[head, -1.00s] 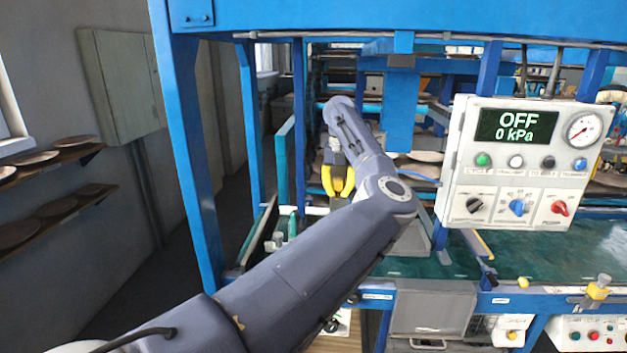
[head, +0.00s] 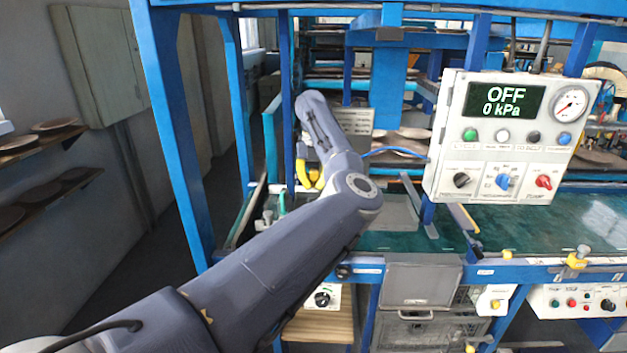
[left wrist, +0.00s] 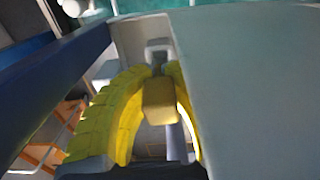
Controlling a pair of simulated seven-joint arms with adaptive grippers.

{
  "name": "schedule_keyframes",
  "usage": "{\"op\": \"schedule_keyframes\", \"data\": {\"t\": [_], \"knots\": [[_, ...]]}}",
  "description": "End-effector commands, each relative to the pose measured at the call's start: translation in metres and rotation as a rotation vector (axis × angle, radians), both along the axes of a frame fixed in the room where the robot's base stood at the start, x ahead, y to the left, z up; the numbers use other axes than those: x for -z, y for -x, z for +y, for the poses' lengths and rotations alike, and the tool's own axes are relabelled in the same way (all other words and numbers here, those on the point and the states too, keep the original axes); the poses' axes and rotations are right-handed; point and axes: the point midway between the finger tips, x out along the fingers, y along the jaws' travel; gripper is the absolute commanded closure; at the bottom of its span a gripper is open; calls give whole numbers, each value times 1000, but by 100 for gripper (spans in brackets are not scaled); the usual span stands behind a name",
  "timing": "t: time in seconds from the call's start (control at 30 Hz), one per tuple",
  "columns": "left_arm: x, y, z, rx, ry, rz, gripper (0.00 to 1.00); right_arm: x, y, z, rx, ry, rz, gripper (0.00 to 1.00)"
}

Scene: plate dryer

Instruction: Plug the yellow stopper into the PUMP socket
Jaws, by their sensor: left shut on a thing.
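My left gripper (head: 312,178) shows in the head view as yellow fingers, partly hidden behind my own arm, low by the left end of the green bench. In the left wrist view, the yellow curved fingers of my left gripper (left wrist: 159,72) close on a yellow block, which looks like the yellow stopper (left wrist: 160,100). A light grey looped part shows just beyond its tip; I cannot tell whether they touch. No PUMP socket can be made out. My right gripper is not in view.
A white control panel (head: 440,172) reading OFF and 0 kPa hangs right of my arm. Blue posts (head: 180,140) stand at the left. A dark blue bar (left wrist: 50,90) and a large pale surface (left wrist: 250,90) flank the gripper. The green bench top (head: 540,235) is largely clear at right.

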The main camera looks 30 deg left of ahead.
Motion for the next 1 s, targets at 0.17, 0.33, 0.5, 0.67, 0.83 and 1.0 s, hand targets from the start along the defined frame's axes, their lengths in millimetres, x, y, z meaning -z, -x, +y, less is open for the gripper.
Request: {"op": "schedule_keyframes", "data": {"t": [0.17, 0.33, 0.5, 0.67, 0.83, 1.0], "knots": [[10, 0, 0, -1, 0, 1, 100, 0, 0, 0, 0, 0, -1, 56], [18, 0, 1, -1, -2, 1, 100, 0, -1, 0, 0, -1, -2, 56], [27, 0, 0, 0, -1, 2, 100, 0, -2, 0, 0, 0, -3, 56], [34, 0, 0, 0, 0, 1, 100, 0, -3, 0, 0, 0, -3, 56], [41, 0, 0, -1, -1, 0, 100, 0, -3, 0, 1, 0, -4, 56], [46, 0, 0, -1, -2, 1, 100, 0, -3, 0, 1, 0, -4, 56]]}}
